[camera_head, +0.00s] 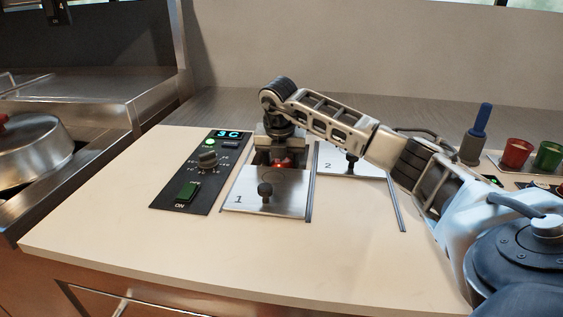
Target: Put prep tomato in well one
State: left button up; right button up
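The well one lid (266,194), a steel plate marked 1 with a black knob, is slid toward the front, leaving an opening behind it. My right gripper (281,157) points down over that opening. The lid marked 2 (338,160) lies to the right, partly behind my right arm. My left gripper is out of view.
A control panel (200,172) with a lit display stands left of the wells. A domed metal lid (34,142) sits far left. A blue-handled tool (478,132), a red cup (516,152) and a green cup (547,156) are at right. The front counter (200,245) is clear.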

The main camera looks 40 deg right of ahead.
jog(key=o, duration=1)
jog(key=v, duration=1.2)
jog(key=shift+r+p, duration=0.1)
jog(key=shift+p, duration=0.2)
